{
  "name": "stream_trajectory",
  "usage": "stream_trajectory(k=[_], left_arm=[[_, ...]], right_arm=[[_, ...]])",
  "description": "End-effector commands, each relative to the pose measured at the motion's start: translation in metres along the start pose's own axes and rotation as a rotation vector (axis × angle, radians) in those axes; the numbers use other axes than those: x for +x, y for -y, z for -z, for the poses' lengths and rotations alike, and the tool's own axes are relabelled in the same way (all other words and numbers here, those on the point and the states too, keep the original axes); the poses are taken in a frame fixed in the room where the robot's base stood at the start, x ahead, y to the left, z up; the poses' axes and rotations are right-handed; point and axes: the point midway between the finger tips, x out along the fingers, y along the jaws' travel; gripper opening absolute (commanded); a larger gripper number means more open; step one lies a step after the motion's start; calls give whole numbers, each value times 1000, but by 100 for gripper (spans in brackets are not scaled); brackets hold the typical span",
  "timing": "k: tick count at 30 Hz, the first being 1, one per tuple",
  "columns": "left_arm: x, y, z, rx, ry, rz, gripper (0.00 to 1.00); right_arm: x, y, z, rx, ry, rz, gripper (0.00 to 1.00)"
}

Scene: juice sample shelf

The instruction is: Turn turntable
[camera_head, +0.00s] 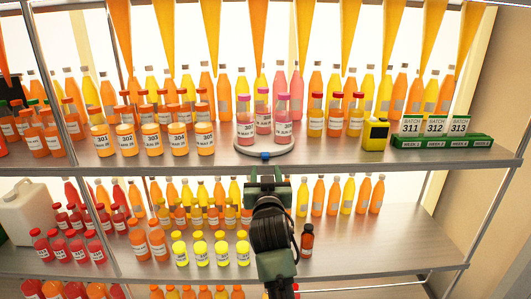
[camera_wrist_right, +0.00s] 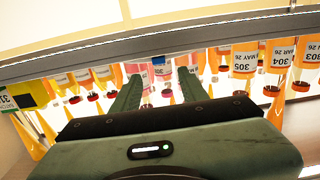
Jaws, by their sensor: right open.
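The turntable (camera_head: 285,149) is a round disc with a pale rim on the upper shelf, near the middle in the head view. A small blue mark (camera_head: 265,155) sits at its front rim. Several pink juice bottles (camera_head: 263,122) with pink caps stand upright on it. My right gripper (camera_head: 267,178) is open and empty, just below and in front of the shelf edge under the turntable. In the upside-down right wrist view its two fingers (camera_wrist_right: 161,75) are spread, with pink bottles (camera_wrist_right: 162,72) beyond them. My left gripper is not in view.
Labelled orange bottles (camera_head: 179,139) stand left of the turntable. A yellow-and-black box (camera_head: 375,134) and green-based batch cards (camera_head: 435,140) stand right. The upper shelf's front edge (camera_head: 330,164) lies above my gripper. A dark amber bottle (camera_head: 307,240) stands right of my arm below.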

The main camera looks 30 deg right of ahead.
Motion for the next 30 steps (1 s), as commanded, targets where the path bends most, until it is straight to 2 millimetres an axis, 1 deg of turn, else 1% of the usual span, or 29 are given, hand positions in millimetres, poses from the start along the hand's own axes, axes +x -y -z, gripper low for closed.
stream_trajectory(k=[1, 4, 6, 12, 15, 21, 28, 29, 30], left_arm=[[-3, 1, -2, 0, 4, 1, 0], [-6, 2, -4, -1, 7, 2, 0], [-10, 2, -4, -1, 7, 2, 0], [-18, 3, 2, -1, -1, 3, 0], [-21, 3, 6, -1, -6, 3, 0], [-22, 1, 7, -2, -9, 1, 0], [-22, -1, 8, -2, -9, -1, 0], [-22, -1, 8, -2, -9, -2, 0], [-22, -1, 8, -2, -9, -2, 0]], right_arm=[[3, -2, 5, 4, -5, -6, 44], [14, -3, 8, 3, -7, -7, 44], [25, -3, 8, 2, -6, -7, 44], [56, -2, 7, 3, -5, -5, 44], [67, -2, 7, 2, -7, -5, 44], [76, -2, 5, 3, -6, -4, 44], [76, -2, 4, 3, -6, -4, 44], [76, -2, 4, 3, -6, -4, 35], [76, -2, 4, 3, -6, -4, 24]])
